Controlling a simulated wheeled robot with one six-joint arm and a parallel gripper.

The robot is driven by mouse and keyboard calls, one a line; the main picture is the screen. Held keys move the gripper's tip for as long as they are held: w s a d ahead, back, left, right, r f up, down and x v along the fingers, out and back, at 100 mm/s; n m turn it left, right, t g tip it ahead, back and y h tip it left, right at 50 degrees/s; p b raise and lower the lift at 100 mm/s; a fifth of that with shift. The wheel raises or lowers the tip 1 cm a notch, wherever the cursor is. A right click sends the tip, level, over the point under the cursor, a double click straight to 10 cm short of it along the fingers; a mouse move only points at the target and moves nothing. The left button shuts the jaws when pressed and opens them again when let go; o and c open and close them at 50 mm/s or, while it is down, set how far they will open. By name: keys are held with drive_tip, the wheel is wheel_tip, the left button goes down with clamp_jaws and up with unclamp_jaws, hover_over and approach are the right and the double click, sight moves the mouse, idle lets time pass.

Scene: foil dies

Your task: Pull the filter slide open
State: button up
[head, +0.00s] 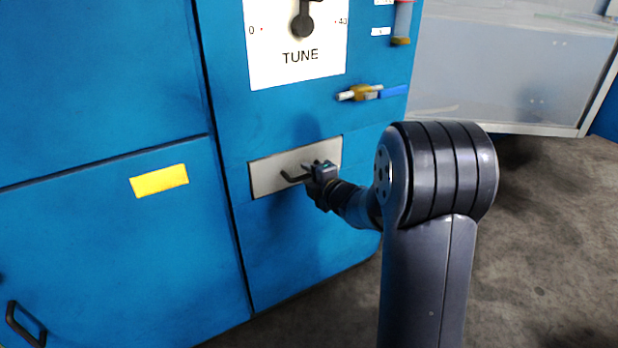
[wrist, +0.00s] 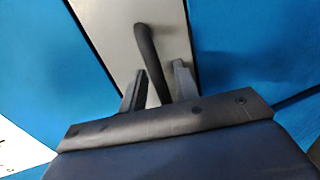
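The filter slide (head: 265,177) is a pale metal plate set in the blue cabinet, and its front looks about flush with the panel around it. It also fills the upper middle of the wrist view (wrist: 112,25). Its dark bar handle (head: 291,178) shows in the wrist view (wrist: 149,55) running down between my two fingers. My gripper (head: 311,170) is at the handle, with fingers apart on either side of the bar in the wrist view (wrist: 159,82). Small gaps show between the fingers and the bar. The handle's near end is hidden behind the gripper body.
Above the slide are a TUNE dial (head: 303,25) and a yellow-and-blue valve (head: 365,93). A yellow label (head: 159,181) and another dark handle (head: 25,324) are on the left panels. A glazed panel (head: 510,65) stands at the back right. Bare floor (head: 545,230) lies right of my arm.

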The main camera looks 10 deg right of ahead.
drive_tip(key=shift+w, duration=0.1)
drive_tip(key=shift+c, duration=0.3)
clamp_jaws()
